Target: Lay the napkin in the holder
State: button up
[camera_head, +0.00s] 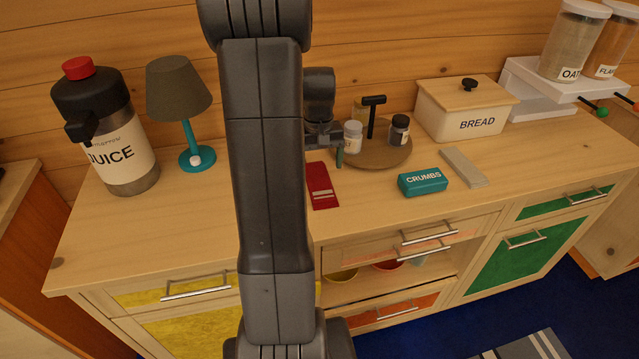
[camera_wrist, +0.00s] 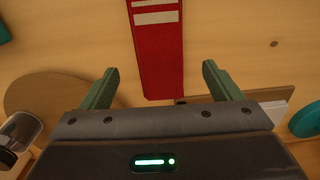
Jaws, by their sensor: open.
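The napkin is a flat red strip (camera_head: 321,187) with pale stripes at its near end, lying on the wooden counter. It also shows in the wrist view (camera_wrist: 157,55), running up between the fingertips. My gripper (camera_head: 335,154) is over the napkin's far end. In the wrist view my gripper (camera_wrist: 160,78) is open, with a green finger on either side of the napkin and clear of its edges. A brown flat piece with a white part (camera_wrist: 262,107) shows partly behind the right finger; I cannot tell whether it is the holder. My arm hides that area in the head view.
A round wooden tray (camera_head: 385,160) with jars stands right of my gripper. A teal CRUMBS box (camera_head: 422,181), a grey flat block (camera_head: 463,167) and a BREAD box (camera_head: 465,110) are further right. A lamp (camera_head: 195,158) and a JUICE jug (camera_head: 122,150) stand left.

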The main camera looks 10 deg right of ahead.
aim_at(319, 180)
notch_tip(319, 180, down, 5)
jog(key=shift+r, duration=0.15)
jog(key=shift+c, duration=0.3)
jog(key=c, duration=1.1)
jog(key=shift+r, duration=0.2)
